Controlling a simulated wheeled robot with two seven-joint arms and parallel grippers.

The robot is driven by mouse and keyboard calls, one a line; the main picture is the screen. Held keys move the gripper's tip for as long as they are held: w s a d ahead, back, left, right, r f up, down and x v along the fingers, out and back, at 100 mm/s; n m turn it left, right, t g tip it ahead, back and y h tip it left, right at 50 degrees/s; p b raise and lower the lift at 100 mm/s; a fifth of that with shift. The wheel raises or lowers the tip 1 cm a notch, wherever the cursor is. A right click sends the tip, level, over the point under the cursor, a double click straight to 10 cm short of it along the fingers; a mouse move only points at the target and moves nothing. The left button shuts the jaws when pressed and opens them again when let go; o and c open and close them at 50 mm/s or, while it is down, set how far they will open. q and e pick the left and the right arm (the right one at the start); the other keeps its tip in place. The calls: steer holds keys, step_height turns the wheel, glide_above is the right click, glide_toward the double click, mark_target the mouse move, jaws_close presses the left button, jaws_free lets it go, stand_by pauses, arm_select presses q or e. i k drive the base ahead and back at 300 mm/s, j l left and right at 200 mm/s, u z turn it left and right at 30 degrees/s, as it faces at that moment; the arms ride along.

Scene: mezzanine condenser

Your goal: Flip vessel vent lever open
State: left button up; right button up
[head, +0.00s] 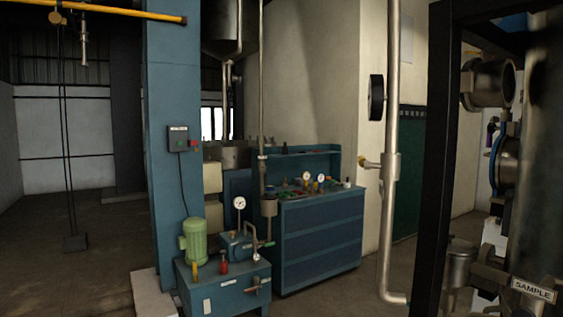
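Neither of my grippers is in view. A large dark metal vessel with flanged ports (545,165) stands at the right edge, cut off by the frame. A label reading SAMPLE (533,290) is on its lower part. Another steel vessel with a cone-shaped bottom (222,30) hangs at the top, left of centre. I cannot make out a lever marked as the vessel vent. A small brass fitting (368,162) sticks out left from a tall steel pipe (391,150), right of centre.
A dark upright post (435,160) stands before the right vessel. A blue pump skid (225,285) with a green motor (194,240) stands low at centre-left, beside a blue column (172,120). A blue workbench (320,240) is behind. Floor at left (105,260) is mostly clear.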

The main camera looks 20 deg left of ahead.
mark_target(361, 160)
steer(key=u, duration=0.25)
steer(key=j+z, duration=0.1)
steer(key=z, duration=0.45)
steer(key=i+j+z, duration=0.2)
steer(key=j+z, duration=0.2)
steer(key=j, duration=0.25)
steer(key=i+j+z, duration=0.2)
steer(key=j, duration=0.15)
steer(key=j+z, duration=0.2)
steer(key=j, duration=0.2)
steer(key=i+j, duration=0.1)
steer(key=j, duration=0.75)
steer(key=i+j+z, duration=0.1)
steer(key=j, duration=1.6)
steer(key=i+z, duration=0.05)
steer(key=i, duration=0.05)
